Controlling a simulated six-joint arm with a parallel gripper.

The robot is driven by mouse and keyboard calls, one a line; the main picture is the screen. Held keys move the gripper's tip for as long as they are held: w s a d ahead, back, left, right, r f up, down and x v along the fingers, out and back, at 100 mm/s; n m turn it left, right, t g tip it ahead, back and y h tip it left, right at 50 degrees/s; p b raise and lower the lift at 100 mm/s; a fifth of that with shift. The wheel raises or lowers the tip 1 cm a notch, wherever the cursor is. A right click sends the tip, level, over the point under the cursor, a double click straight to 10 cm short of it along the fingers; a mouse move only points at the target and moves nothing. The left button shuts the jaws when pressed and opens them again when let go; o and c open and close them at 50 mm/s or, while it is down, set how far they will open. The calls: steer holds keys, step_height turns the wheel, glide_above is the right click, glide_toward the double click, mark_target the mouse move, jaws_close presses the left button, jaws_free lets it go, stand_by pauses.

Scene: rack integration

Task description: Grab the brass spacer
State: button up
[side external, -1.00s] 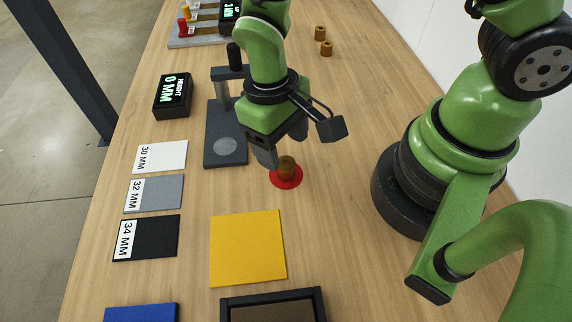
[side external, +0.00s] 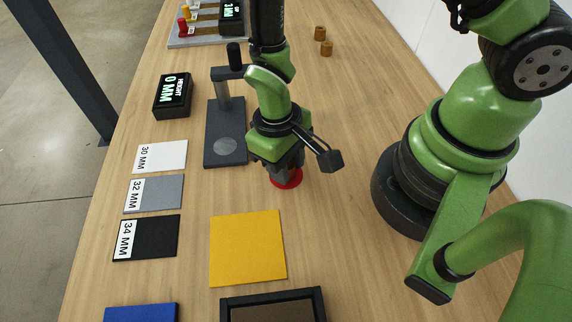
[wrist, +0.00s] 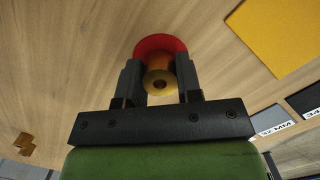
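The brass spacer (wrist: 158,83) is a short ring with a hole in its top. In the wrist view it stands upright on a red round pad (wrist: 150,44), between the two fingers of my gripper (wrist: 159,72). The fingers lie close against both its sides; I cannot tell if they touch it. In the side view my gripper (side external: 287,174) is down at the red pad (side external: 290,181) and hides the spacer.
A dark height gauge (side external: 225,145) stands just left of my gripper, with a height display (side external: 173,94) reading 0 MM. Cards marked 30 (side external: 171,155), 32 (side external: 165,192) and 34 MM (side external: 158,238) lie left. A yellow square (side external: 247,248) lies in front. Two brass pieces (side external: 323,41) stand behind.

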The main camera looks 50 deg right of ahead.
steer(key=shift+c, duration=0.6)
